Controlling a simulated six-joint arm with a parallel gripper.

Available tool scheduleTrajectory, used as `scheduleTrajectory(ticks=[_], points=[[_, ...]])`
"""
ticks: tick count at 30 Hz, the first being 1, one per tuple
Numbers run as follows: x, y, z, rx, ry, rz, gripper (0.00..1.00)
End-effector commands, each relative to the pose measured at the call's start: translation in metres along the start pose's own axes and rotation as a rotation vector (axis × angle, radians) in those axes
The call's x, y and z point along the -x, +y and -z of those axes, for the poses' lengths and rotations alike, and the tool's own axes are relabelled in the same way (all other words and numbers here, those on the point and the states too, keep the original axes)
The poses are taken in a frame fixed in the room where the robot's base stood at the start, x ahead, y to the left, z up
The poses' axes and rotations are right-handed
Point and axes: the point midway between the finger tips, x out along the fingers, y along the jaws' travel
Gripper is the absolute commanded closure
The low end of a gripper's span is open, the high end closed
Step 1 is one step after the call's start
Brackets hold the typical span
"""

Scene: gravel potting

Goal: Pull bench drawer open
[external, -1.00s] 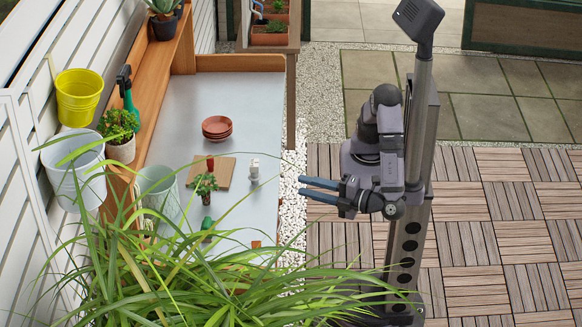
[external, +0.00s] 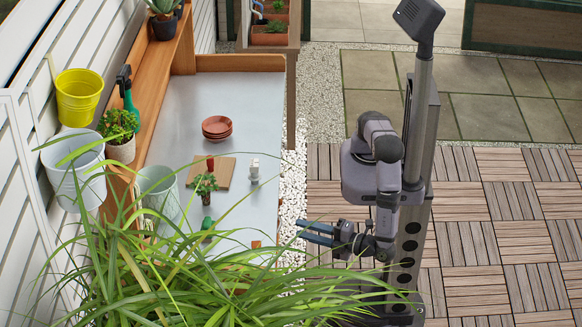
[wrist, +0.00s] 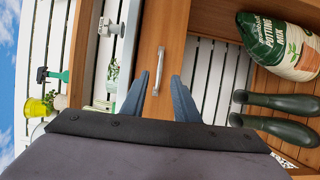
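The bench drawer (wrist: 172,30) shows in the wrist view as a wooden front panel with a silver bar handle (wrist: 158,70). The panel looks flush with the bench front. My gripper (wrist: 157,92) is open, its two blue fingers apart on either side of the handle in the picture. Nothing is between the fingers, and they look short of the handle. In the external view my gripper (external: 299,229) is off the bench's front edge, below the worktop (external: 247,110), pointing at the bench. The drawer front and handle cannot be made out there.
The worktop holds terracotta saucers (external: 217,127), a wooden board (external: 225,171) and a pale green pot (external: 158,190). Long grass leaves (external: 200,285) hide the near end of the bench. A potting mix bag (wrist: 275,45) and dark boots (wrist: 275,115) are on the bench's lower part.

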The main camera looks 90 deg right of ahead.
Motion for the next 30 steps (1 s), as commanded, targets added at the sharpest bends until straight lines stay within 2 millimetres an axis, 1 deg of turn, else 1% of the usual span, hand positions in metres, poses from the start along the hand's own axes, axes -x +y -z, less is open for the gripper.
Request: scheduleTrajectory(ticks=[9,15,20,27,28,29,30], points=[[-0.04,0.002,-0.001,0.002,-0.003,-0.001,0.72],[-0.06,0.001,-0.001,0.002,-0.002,-0.001,0.72],[-0.066,0.001,0.0,0.0,-0.001,0.0,0.72],[-0.066,0.0,0.0,0.0,0.0,0.0,0.72],[-0.066,0.0,0.0,0.0,0.0,0.0,0.77],[-0.066,0.0,0.0,0.0,0.0,0.0,0.84],[-0.066,0.0,0.0,0.001,0.0,0.0,0.94]])
